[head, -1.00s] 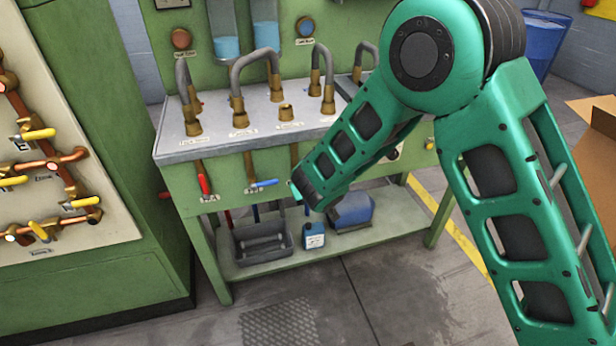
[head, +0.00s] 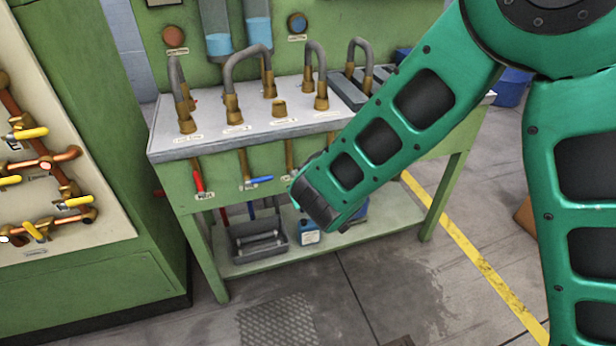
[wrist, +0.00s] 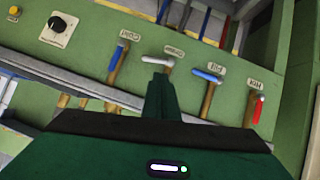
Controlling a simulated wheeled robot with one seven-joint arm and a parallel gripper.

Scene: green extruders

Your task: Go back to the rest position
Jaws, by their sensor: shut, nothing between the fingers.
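My gripper (wrist: 160,95) shows in the wrist view as a dark green body with its narrow fingers together in the middle. It is shut and nothing shows between the fingers. In the head view my green arm fills the right side, and its lower end covers part of the bench front; the gripper itself cannot be told apart there. The green workbench (head: 225,160) stands behind the arm, with bent grey hoses in brass fittings on its top. In the wrist view the bench's labelled valves show beyond the gripper, including a blue handle (wrist: 207,76) and a red handle (wrist: 259,110).
A pipe panel (head: 75,235) with yellow valve handles stands at the left. A grey tray (head: 258,238) and a blue-and-white jug (head: 308,232) sit on the bench's lower shelf. A yellow line (head: 480,262) crosses the floor at right.

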